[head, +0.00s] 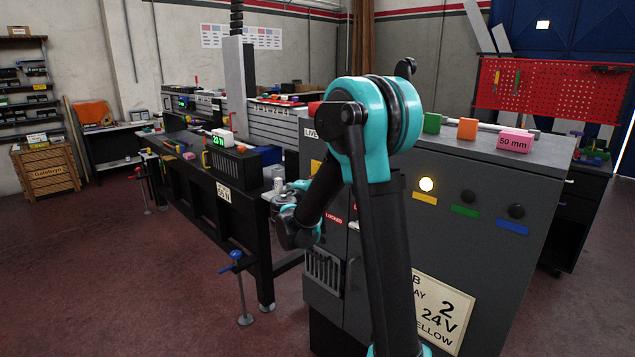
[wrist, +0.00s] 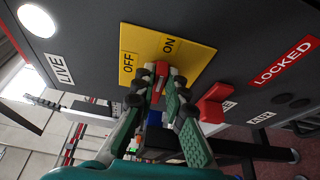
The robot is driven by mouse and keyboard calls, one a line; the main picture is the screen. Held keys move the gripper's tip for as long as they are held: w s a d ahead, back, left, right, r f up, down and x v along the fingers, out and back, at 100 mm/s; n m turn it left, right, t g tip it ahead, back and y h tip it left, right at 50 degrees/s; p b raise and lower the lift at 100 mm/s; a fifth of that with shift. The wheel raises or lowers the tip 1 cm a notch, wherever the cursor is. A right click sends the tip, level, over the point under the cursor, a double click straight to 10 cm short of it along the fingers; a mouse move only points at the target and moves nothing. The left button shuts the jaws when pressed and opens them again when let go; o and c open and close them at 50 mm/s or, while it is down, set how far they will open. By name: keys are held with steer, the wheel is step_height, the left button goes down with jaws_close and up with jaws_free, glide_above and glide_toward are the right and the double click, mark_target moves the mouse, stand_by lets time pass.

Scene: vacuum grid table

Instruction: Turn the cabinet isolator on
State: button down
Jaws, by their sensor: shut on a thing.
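The grey cabinet (head: 470,270) stands at the right in the head view, partly hidden by my arm. In the wrist view, its isolator has a yellow plate (wrist: 199,62) marked OFF and ON. My gripper (wrist: 161,75) is shut on the red isolator handle (wrist: 162,67), with a finger on each side. The handle sits between the two words; its exact angle is hard to tell behind the fingers. The LIVE lamp (wrist: 37,20) shows bright white.
A second red handle (wrist: 213,103) juts out beside the isolator, close to my finger. A red LOCKED label (wrist: 284,62) is near it. A black workbench (head: 190,185) stands to the left.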

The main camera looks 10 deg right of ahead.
steer(key=shift+w+d+m, duration=0.1)
steer(key=shift+w+m, duration=0.1)
steer(key=shift+m, duration=0.1)
stand_by(0.4)
steer(key=c, duration=1.6)
jaws_free()
steer(key=shift+o, duration=0.2)
steer(key=shift+s, duration=0.1)
steer(key=v, duration=1.1)
steer(key=shift+s+a+f, duration=0.2)
steer(key=shift+s+a, duration=0.05)
steer(key=shift+s, duration=0.1)
